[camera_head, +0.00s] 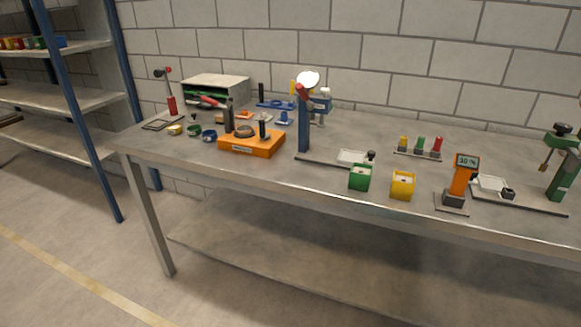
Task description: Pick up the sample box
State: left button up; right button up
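Two small box-like items stand close to the front edge of the workbench: a green box (359,177) and, to its right, a yellow box (403,185). Both are upright, with pale patches on top. They stand apart from each other. Nothing in view marks which of them is the sample box. Neither of my grippers is in view, and nothing is touching the boxes.
The workbench (240,172) also bears an orange base unit (252,141), a blue stand (304,125) with a plate behind the green box, an orange display post (461,180) to the right, and a green stand (565,165). Blue-framed shelving (75,100) stands left.

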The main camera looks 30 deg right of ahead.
aim_at(360, 177)
jog(key=u, duration=0.25)
jog(key=i, duration=0.75)
jog(key=z, duration=0.75)
jog(key=i, duration=0.55)
jog(key=z, duration=0.65)
